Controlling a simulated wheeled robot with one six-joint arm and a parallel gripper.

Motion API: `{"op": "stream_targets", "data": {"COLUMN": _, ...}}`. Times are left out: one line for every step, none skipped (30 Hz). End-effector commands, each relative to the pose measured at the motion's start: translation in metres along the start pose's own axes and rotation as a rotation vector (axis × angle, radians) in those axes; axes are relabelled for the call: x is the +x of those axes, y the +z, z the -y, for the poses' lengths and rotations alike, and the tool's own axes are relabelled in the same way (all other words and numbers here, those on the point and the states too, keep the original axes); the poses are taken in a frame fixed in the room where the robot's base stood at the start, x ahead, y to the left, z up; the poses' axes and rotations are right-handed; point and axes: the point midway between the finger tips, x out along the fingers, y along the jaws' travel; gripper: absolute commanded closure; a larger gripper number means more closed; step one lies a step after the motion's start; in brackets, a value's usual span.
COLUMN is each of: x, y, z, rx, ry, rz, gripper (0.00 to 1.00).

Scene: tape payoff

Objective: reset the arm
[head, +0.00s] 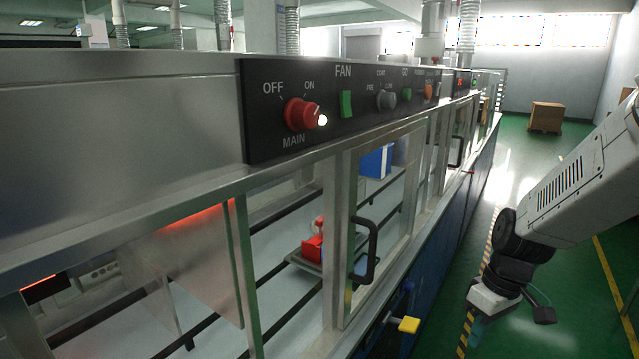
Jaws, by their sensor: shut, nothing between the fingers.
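My arm comes in from the right edge in the head view, light grey with a black wrist, and bends down over the green floor. My gripper (476,328) hangs below the wrist at the lower right, beside the machine's blue lower side and apart from it. It is shut and empty. The fingertips are small and dark here, and their detail is hard to make out.
A long metal machine (120,130) fills the left, with a black control panel (270,95), a red main knob (300,114) and a glazed door with a black handle (371,250). A yellow knob (408,325) sticks out below. A cardboard box (546,117) stands far back; the aisle between is clear.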

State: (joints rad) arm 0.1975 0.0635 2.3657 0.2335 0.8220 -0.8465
Motion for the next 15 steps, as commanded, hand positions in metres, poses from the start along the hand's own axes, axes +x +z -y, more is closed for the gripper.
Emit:
{"op": "stream_targets", "data": {"x": -0.011, "y": 0.009, "z": 0.011, "rx": 0.058, "ry": 0.002, "rz": 0.013, "gripper": 1.00}}
{"op": "stream_targets", "data": {"x": -0.017, "y": 0.014, "z": 0.018, "rx": 0.098, "ry": 0.003, "rz": 0.022, "gripper": 1.00}}
{"op": "stream_targets", "data": {"x": -0.025, "y": 0.022, "z": 0.027, "rx": 0.148, "ry": 0.007, "rz": 0.034, "gripper": 1.00}}
{"op": "stream_targets", "data": {"x": -0.031, "y": 0.028, "z": 0.033, "rx": 0.184, "ry": 0.011, "rz": 0.043, "gripper": 1.00}}
{"op": "stream_targets", "data": {"x": -0.037, "y": 0.034, "z": 0.040, "rx": 0.221, "ry": 0.017, "rz": 0.049, "gripper": 1.00}}
{"op": "stream_targets", "data": {"x": -0.046, "y": 0.042, "z": 0.048, "rx": 0.267, "ry": 0.028, "rz": 0.057, "gripper": 1.00}}
{"op": "stream_targets", "data": {"x": -0.052, "y": 0.048, "z": 0.055, "rx": 0.301, "ry": 0.036, "rz": 0.061, "gripper": 1.00}}
{"op": "stream_targets", "data": {"x": -0.059, "y": 0.055, "z": 0.062, "rx": 0.333, "ry": 0.047, "rz": 0.065, "gripper": 1.00}}
{"op": "stream_targets", "data": {"x": -0.067, "y": 0.064, "z": 0.071, "rx": 0.376, "ry": 0.062, "rz": 0.066, "gripper": 1.00}}
{"op": "stream_targets", "data": {"x": -0.073, "y": 0.071, "z": 0.078, "rx": 0.406, "ry": 0.075, "rz": 0.066, "gripper": 1.00}}
{"op": "stream_targets", "data": {"x": -0.079, "y": 0.078, "z": 0.084, "rx": 0.432, "ry": 0.088, "rz": 0.064, "gripper": 1.00}}
{"op": "stream_targets", "data": {"x": -0.086, "y": 0.087, "z": 0.092, "rx": 0.466, "ry": 0.105, "rz": 0.059, "gripper": 1.00}}
{"op": "stream_targets", "data": {"x": -0.091, "y": 0.094, "z": 0.098, "rx": 0.487, "ry": 0.119, "rz": 0.054, "gripper": 1.00}}
{"op": "stream_targets", "data": {"x": -0.096, "y": 0.100, "z": 0.103, "rx": 0.505, "ry": 0.132, "rz": 0.046, "gripper": 1.00}}
{"op": "stream_targets", "data": {"x": -0.101, "y": 0.108, "z": 0.110, "rx": 0.523, "ry": 0.148, "rz": 0.034, "gripper": 1.00}}
